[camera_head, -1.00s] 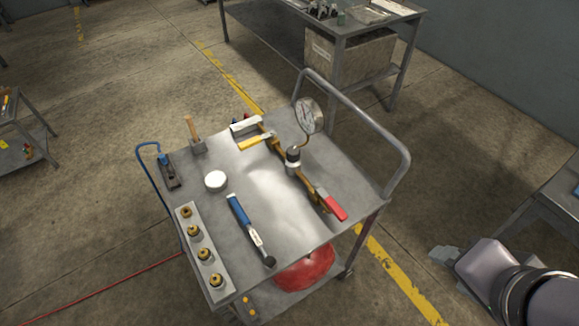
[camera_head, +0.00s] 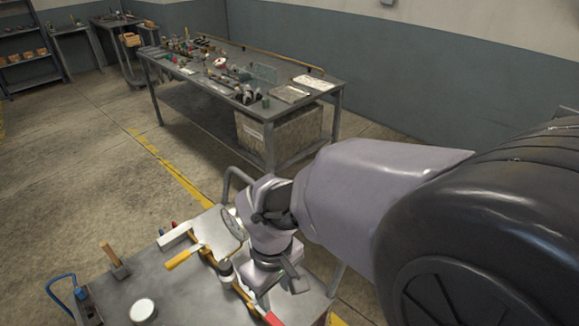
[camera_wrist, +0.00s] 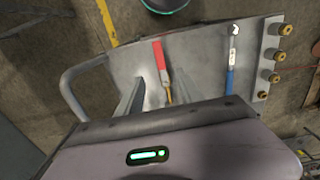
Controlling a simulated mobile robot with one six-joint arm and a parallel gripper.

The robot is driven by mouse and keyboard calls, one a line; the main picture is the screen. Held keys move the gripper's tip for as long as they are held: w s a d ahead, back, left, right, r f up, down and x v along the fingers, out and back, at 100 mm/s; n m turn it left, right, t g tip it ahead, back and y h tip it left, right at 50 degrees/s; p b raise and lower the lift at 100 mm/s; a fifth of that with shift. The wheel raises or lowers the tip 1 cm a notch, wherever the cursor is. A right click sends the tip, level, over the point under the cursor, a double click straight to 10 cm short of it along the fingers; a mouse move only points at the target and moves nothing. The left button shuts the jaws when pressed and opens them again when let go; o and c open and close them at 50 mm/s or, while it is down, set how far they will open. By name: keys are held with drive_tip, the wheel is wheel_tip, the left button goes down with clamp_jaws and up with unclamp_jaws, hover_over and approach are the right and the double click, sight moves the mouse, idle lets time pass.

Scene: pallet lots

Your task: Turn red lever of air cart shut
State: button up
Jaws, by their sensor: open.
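The air cart (camera_head: 120,300) has a grey metal top carrying a brass pipe (camera_head: 209,260) with a yellow lever (camera_head: 183,259) and a red lever (camera_head: 272,319). In the head view the red lever is mostly cut off at the bottom edge, beside my gripper (camera_head: 272,290). In the wrist view the red lever (camera_wrist: 159,56) shows clear, its grip reaching away from the pipe end (camera_wrist: 168,95), roughly along the pipe's line. My gripper is open and empty above the cart, near the red lever and apart from it. My arm hides part of the pipe and gauge.
A white round lid (camera_head: 143,310) and a wooden-handled tool (camera_head: 112,258) are on the cart top. The cart's tube handle (camera_wrist: 70,80) rises near my gripper. A loaded workbench (camera_head: 225,85) stands behind.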

sight(279, 325)
wheel_tip(279, 325, down, 17)
drive_tip(key=b, duration=0.7)
drive_tip(key=shift+d, duration=0.15)
drive_tip(key=shift+r, duration=0.1)
clamp_jaws()
idle(0.6)
